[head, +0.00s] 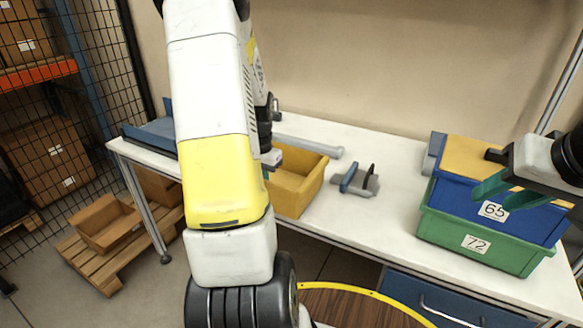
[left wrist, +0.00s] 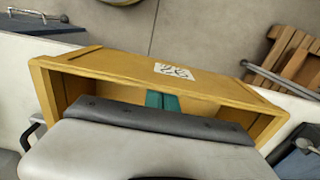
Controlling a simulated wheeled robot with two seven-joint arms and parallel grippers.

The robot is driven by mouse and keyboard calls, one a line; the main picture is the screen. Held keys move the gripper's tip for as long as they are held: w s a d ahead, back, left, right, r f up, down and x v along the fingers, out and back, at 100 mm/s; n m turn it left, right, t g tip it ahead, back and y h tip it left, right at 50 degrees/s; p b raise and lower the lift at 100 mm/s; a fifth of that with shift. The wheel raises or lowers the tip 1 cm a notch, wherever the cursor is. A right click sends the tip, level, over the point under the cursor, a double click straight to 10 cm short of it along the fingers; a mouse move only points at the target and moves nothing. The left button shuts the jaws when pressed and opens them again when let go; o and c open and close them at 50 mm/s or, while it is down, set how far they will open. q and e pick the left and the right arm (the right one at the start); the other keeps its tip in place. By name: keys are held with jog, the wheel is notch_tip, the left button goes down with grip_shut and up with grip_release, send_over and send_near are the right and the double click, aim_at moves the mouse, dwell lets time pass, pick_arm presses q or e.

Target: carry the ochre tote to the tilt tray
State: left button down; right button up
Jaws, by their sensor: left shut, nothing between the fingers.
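The ochre tote (head: 312,185) stands on the white table, partly hidden behind my left arm. It fills the middle of the left wrist view (left wrist: 100,64), with a white label on its far wall. My left gripper (left wrist: 162,101) has its teal fingertips together inside the tote's outline, near that wall, with nothing between them. In the head view the arm hides most of this gripper. The blue tilt tray (head: 152,133) lies at the table's left end. My right gripper (head: 500,192) is open in front of the blue tote at the right.
A blue tote (head: 465,200) marked 65 sits in a green tote (head: 465,238) marked 72, with an ochre surface (head: 480,158) behind. A grey and blue fixture (head: 357,180) stands right of the ochre tote. Bare tabletop (head: 395,200) lies between. A pallet (head: 100,260) is on the floor.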

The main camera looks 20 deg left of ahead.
pick_arm(q)
jog(key=s, duration=0.7)
jog(key=shift+a, duration=0.25)
jog(key=shift+w, duration=0.1)
